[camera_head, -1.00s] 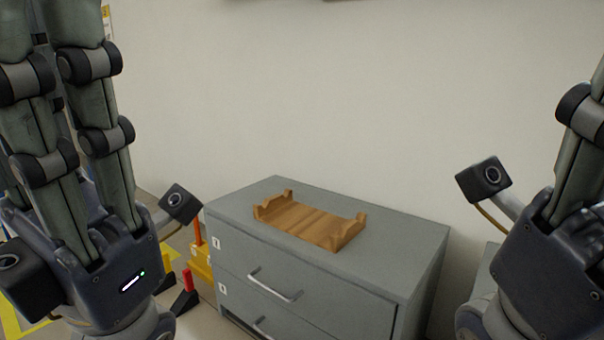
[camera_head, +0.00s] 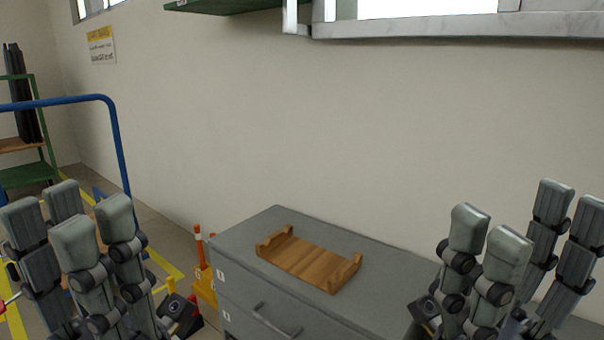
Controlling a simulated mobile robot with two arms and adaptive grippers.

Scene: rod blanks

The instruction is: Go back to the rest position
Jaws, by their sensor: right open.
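My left gripper (camera_head: 70,215) is at the lower left, its fingers pointing up. The angle hides whether its jaws are apart, and I see nothing held in it. My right gripper (camera_head: 530,220) is at the lower right with its fingers up, apart and empty. Both are clear of the wooden rack. The brown wooden rack (camera_head: 308,262), with raised notched ends, lies empty on the grey drawer cabinet (camera_head: 277,217), between the two grippers in the picture.
A blue rail (camera_head: 118,140) and a green shelf rack (camera_head: 45,150) stand at the left. A yellow and orange item (camera_head: 203,280) is beside the cabinet. A window frame (camera_head: 430,30) and a green shelf edge (camera_head: 220,6) are above. The wall area between is clear.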

